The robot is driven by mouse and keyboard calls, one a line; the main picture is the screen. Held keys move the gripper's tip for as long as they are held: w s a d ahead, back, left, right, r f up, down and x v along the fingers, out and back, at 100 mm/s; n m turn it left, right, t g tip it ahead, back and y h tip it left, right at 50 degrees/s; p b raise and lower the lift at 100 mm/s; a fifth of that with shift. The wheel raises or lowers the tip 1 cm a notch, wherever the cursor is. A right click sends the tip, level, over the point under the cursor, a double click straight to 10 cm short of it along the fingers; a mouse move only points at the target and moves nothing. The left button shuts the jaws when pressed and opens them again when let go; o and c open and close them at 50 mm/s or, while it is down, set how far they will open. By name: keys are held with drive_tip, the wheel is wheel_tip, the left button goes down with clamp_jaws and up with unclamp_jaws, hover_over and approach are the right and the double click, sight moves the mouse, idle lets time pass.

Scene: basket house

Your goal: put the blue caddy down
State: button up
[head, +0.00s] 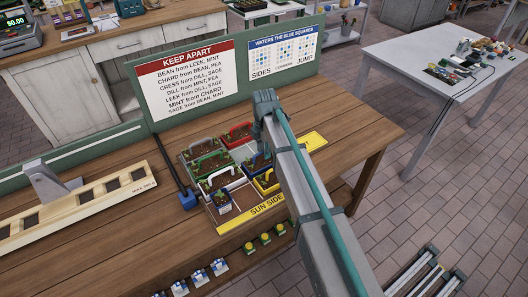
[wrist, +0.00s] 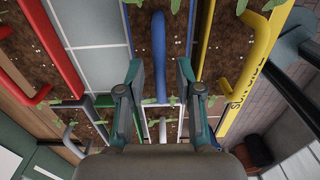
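The blue caddy (head: 261,162) holds soil and seedlings and is among the other caddies on the table, partly hidden by my arm in the head view. In the wrist view its blue handle (wrist: 158,42) runs lengthwise between the fingers of my gripper (wrist: 160,68). The fingers are apart, with a gap showing on each side of the handle, so my gripper is open. I cannot tell whether the fingertips are level with the handle or above it. The caddy's underside is hidden. In the head view my arm hides the fingers.
Red (head: 237,134), green (head: 208,160), white (head: 216,182) and yellow (head: 267,181) caddies crowd around it. A yellow "SUN SIDE" strip (head: 266,207) lies in front. A rule board (head: 188,80) stands behind. A slotted wooden rack (head: 85,203) lies left.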

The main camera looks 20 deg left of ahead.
wheel_tip(320, 180, up, 11)
drive_tip(key=b, duration=0.2)
drive_tip(key=shift+r, duration=0.1)
idle(0.5)
